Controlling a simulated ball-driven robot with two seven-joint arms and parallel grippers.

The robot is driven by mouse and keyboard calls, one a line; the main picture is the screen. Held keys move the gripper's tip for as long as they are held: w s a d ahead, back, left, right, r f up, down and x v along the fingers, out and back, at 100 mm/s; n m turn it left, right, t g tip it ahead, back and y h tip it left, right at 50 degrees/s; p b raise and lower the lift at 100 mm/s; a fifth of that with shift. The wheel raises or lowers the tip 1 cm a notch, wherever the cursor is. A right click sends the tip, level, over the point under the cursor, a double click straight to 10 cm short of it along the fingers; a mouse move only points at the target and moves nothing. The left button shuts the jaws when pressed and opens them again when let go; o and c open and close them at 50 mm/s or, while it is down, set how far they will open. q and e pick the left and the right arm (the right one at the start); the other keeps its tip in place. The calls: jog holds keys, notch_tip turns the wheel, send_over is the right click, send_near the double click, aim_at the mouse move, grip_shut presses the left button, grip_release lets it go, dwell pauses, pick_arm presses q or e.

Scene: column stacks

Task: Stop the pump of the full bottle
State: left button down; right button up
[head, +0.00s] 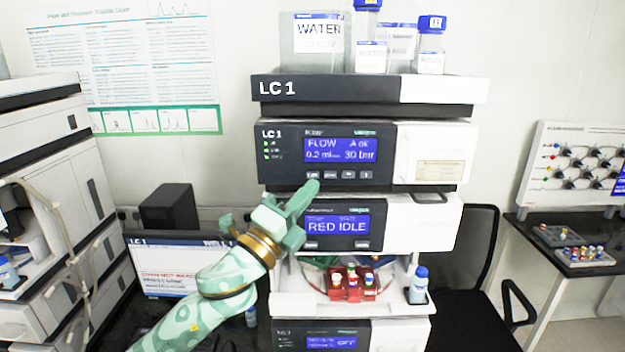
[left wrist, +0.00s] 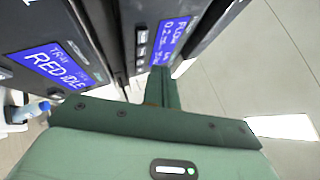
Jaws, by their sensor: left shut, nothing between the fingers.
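The LC 1 stack stands in the middle of the head view. Its pump module (head: 280,175) has a blue screen (head: 340,150) reading FLOW, A ok, 0.2 ml, 30 bar. A row of small buttons (head: 348,175) sits under that screen. On the top tray (head: 365,88) stand a large bottle labelled WATER (head: 318,45) and several blue-capped bottles; their fill levels are hard to tell. My left gripper (head: 308,188) is shut and empty, its tips at the pump's lower edge, close below the leftmost buttons. Contact cannot be told. In the left wrist view the shut fingers (left wrist: 158,88) point toward the pump's screen (left wrist: 170,40).
Below the pump, a module screen (head: 337,227) reads RED IDLE. Lower down are a red vial rack (head: 352,283) and a blue-capped bottle (head: 419,285). Another stack (head: 50,150) stands at the left, a monitor (head: 180,268) beside it. A black chair (head: 475,250) is at the right.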

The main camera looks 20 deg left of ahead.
aim_at(322, 167)
pick_arm(q)
jog(key=shift+w+a, duration=0.2)
jog(key=shift+w, duration=0.4)
jog(key=shift+w+a, duration=0.15)
jog(key=shift+w, duration=0.45)
jog(key=shift+w, duration=0.1)
dwell(1.1)
jog(key=shift+w, duration=0.35)
jog(key=shift+w+a, duration=0.2)
jog(key=shift+w, duration=0.15)
dwell(0.6)
jog(key=shift+s, duration=0.1)
jog(key=shift+s+d, duration=0.25)
jog(key=shift+s, duration=0.45)
jog(key=shift+s, duration=0.1)
jog(key=shift+s+d+p, duration=0.25)
jog(key=shift+s+p, duration=0.05)
jog(key=shift+s, duration=0.45)
jog(key=shift+s+d+p, duration=0.2)
jog(key=shift+s+p, duration=0.1)
jog(key=shift+s, duration=0.5)
jog(key=shift+s+d+p, duration=0.25)
jog(key=shift+s+p, duration=0.05)
jog(key=shift+s, duration=0.45)
